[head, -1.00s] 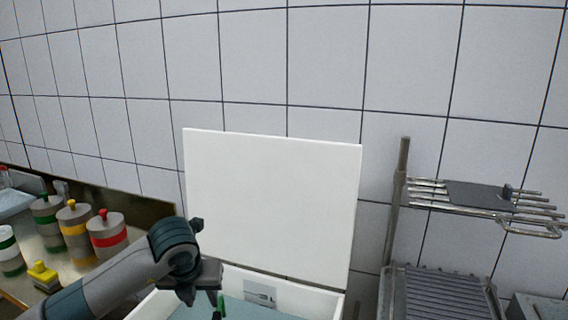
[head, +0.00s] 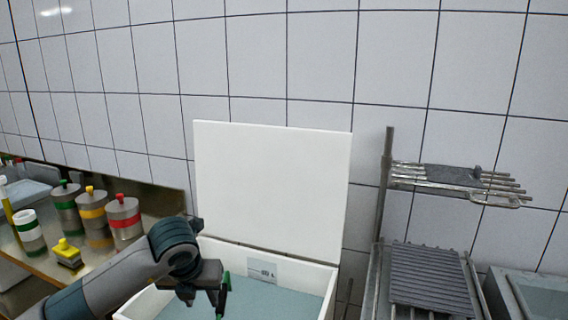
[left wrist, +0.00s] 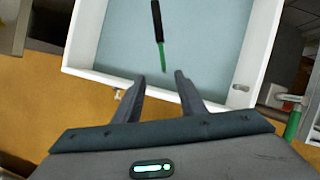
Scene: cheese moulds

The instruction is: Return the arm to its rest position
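My left arm comes in from the lower left in the head view, and its gripper (head: 204,298) is over the near left part of an open white box. In the left wrist view the two fingers of that gripper (left wrist: 160,88) are apart with nothing between them. A thin black and green tool (left wrist: 158,38) lies in the box beyond the fingertips, apart from them. My right gripper is not in view.
The white box (head: 318,271) has a raised lid (head: 272,185) and a blue-grey floor. Left stand several colour-banded moulds (head: 122,217) and a yellow-topped block (head: 67,253) on a counter. Right are a wire rack (head: 455,185) and a ribbed grey plate (head: 430,280).

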